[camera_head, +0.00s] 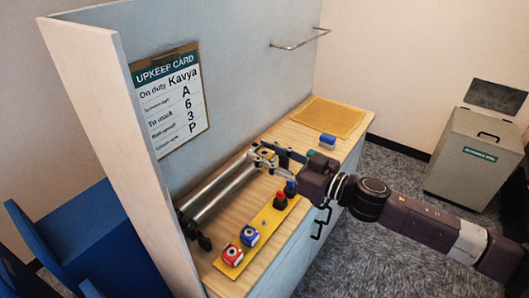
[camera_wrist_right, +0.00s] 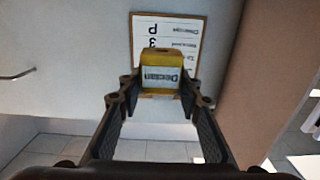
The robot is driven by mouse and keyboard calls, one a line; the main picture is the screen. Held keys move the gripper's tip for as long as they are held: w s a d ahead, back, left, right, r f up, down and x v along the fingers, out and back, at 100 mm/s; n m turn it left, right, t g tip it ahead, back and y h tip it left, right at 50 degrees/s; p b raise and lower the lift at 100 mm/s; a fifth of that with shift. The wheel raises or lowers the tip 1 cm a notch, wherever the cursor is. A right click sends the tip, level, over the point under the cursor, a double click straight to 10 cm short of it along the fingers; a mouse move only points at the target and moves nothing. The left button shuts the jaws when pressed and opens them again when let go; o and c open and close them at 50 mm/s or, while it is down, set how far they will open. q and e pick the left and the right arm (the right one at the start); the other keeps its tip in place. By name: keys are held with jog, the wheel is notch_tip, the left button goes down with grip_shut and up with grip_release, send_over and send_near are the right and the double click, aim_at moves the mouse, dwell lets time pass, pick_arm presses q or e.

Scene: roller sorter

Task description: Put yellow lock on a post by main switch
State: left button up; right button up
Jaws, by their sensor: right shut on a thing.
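My right gripper (camera_head: 272,157) is shut on a yellow lock (camera_head: 267,153), held above the bench near the upper end of the silver rollers. In the right wrist view the yellow lock (camera_wrist_right: 160,74) sits between the fingertips, its pale label with dark lettering facing the camera. I cannot tell which part is the main switch. My left gripper is not in view.
Silver rollers (camera_head: 218,193) lie along the back panel. A blue block (camera_head: 327,141) and a yellow mat (camera_head: 330,117) are at the bench's far end. An upkeep card (camera_head: 172,100) hangs on the panel. A grey bin (camera_head: 474,155) stands right; blue furniture (camera_head: 85,240) stands left.

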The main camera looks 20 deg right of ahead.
jog(key=shift+r, duration=0.4)
jog(key=shift+f, duration=0.1)
